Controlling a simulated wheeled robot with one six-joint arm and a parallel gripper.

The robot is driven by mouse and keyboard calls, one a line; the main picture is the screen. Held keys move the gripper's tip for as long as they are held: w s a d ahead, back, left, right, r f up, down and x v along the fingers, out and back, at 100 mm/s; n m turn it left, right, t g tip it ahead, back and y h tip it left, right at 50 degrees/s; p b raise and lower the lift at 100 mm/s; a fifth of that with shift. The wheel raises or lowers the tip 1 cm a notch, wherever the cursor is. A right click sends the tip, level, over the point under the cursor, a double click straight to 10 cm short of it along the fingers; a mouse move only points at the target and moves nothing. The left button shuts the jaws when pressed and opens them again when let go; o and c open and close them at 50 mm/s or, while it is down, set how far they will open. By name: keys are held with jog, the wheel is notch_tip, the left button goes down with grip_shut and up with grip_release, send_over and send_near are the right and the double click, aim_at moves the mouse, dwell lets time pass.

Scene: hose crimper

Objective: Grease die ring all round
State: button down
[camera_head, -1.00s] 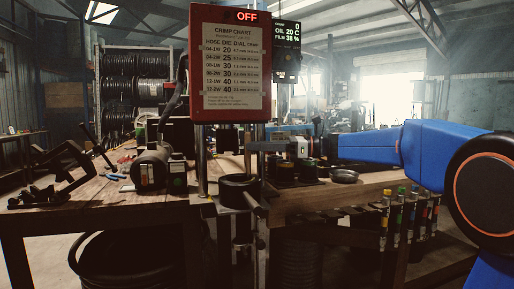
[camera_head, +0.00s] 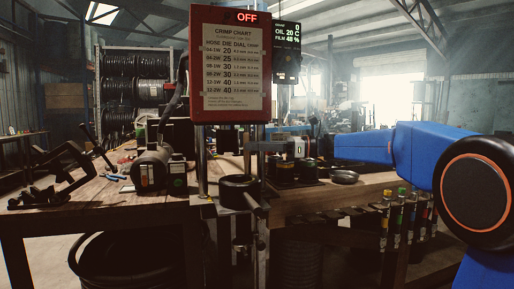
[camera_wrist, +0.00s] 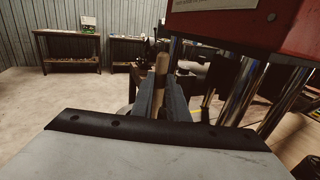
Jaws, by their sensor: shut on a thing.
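My gripper (camera_head: 270,147) reaches in from the right, level with the gap under the red press head. In the wrist view its two grey fingers (camera_wrist: 160,98) are shut on a wooden brush handle (camera_wrist: 161,66). The bristles are hidden, so I cannot see whether they touch the ring. A thick black ring (camera_head: 238,190), seemingly the die ring, sits low between the press posts, below and left of the gripper. The display (camera_head: 287,40) reads oil 20 C and film 48 %.
The red press box (camera_head: 230,112) carries a crimp chart and shows OFF. Steel posts (camera_wrist: 240,92) stand close right of the fingers in the wrist view. Black dies (camera_head: 286,172) and a shallow dish (camera_head: 344,177) stand on the bench at right. A motor (camera_head: 152,170) stands left.

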jog(key=shift+w+a, duration=0.15)
jog(key=shift+w+a, duration=0.25)
dwell(0.3)
jog(key=shift+a, duration=0.15)
jog(key=shift+w+a, duration=0.15)
jog(key=shift+a, duration=0.35)
jog(key=shift+a, duration=0.5)
